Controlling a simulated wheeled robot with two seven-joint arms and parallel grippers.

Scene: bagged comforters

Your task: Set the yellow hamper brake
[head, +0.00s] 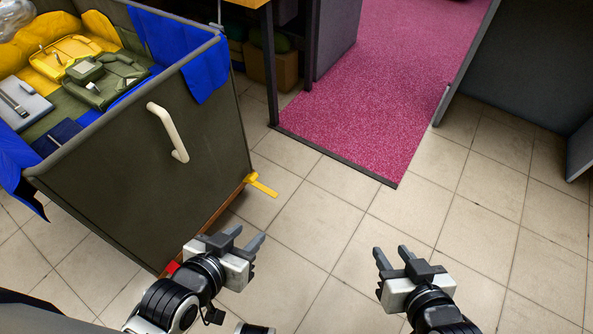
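The hamper (130,170) stands at the left, a dark green bin with a cream handle (168,132) on its near side. A yellow brake pedal (262,184) sticks out low at its right corner, just above the tiled floor. Whether the pedal is up or down is hard to tell. My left gripper (246,240) is open and empty in front of the hamper, below the pedal in the picture. My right gripper (391,255) is open and empty over the floor, to the right. A red part (172,268) shows low beside my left gripper, partly hidden.
A pink carpet (365,90) lies beyond, with grey panels (520,75) at right. Tiles in the middle are clear.

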